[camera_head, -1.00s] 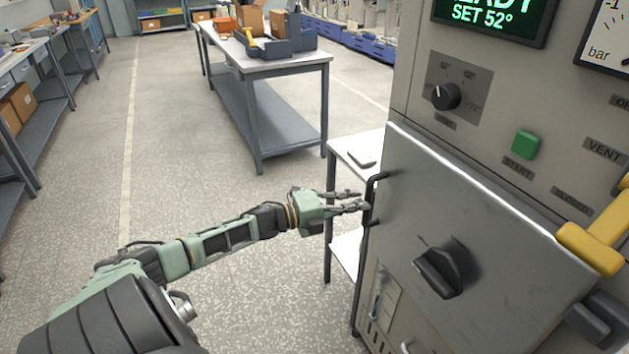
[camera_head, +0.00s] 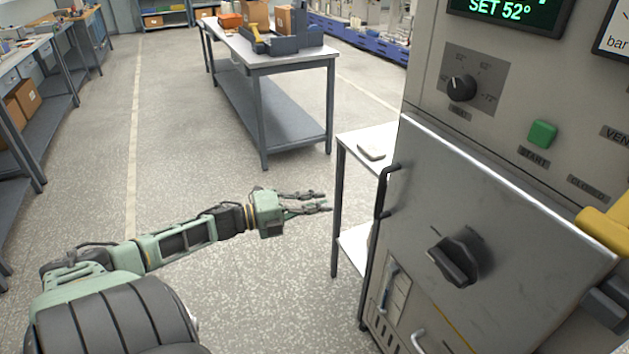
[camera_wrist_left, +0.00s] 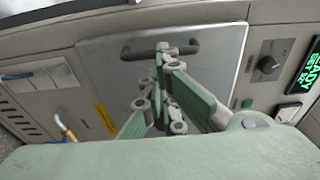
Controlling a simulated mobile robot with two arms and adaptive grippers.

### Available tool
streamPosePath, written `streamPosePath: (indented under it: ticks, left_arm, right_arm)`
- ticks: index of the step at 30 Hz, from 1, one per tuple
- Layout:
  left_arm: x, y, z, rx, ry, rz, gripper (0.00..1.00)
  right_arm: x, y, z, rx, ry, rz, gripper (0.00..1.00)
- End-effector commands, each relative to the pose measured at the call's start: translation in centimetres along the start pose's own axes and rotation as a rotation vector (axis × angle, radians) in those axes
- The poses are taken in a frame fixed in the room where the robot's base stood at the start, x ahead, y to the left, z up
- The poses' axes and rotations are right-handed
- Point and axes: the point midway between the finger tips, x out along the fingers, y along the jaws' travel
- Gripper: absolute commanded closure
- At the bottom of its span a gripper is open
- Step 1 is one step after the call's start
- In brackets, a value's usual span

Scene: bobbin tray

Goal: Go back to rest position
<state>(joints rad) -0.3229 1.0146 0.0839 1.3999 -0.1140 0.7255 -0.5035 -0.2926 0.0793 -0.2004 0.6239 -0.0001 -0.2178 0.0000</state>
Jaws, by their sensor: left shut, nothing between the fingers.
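My left gripper (camera_head: 322,202) is in the middle of the head view, shut and empty, over the floor. It is left of the steamer-like cabinet's closed door (camera_head: 500,215) and its black bar handle (camera_head: 385,190), with a clear gap to the handle. In the left wrist view the gripper's green fingers (camera_wrist_left: 165,75) point at the door (camera_wrist_left: 215,55), and the handle (camera_wrist_left: 160,50) appears just beyond the fingertips. My right gripper is not in either view.
The cabinet has a black door knob (camera_head: 455,262), a green start button (camera_head: 542,133) and a yellow lever (camera_head: 608,228). A small white side table (camera_head: 350,150) stands left of it. A workbench (camera_head: 275,62) with boxes stands behind. The floor (camera_head: 190,120) on the left is open.

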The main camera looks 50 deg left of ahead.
Motion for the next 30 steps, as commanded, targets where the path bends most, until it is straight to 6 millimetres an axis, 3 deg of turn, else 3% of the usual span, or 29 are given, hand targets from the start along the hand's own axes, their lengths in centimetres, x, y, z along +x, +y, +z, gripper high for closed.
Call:
streamPosePath:
  ticks: [11, 14, 17, 23, 26, 30]
  left_arm:
    - [-0.9, 0.0, 0.1, -0.001, -0.001, 0.000, 1.00]
    - [-1.3, 1.4, 0.6, -0.033, -0.034, 0.013, 1.00]
    - [-2.5, 5.3, 1.8, -0.124, -0.127, 0.047, 1.00]
    - [-7.2, 18.9, 2.6, -0.427, -0.416, 0.175, 1.00]
    - [-9.9, 25.9, 1.0, -0.580, -0.552, 0.249, 1.00]
    - [-13.8, 35.1, -3.4, -0.778, -0.724, 0.360, 1.00]
  right_arm:
    - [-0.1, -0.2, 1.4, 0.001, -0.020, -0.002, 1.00]
    - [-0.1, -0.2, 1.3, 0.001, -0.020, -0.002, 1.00]
    - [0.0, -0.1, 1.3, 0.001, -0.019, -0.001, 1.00]
    - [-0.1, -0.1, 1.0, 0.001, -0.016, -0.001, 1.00]
    - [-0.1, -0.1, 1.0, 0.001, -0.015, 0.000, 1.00]
    - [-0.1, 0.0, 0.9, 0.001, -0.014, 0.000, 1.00]
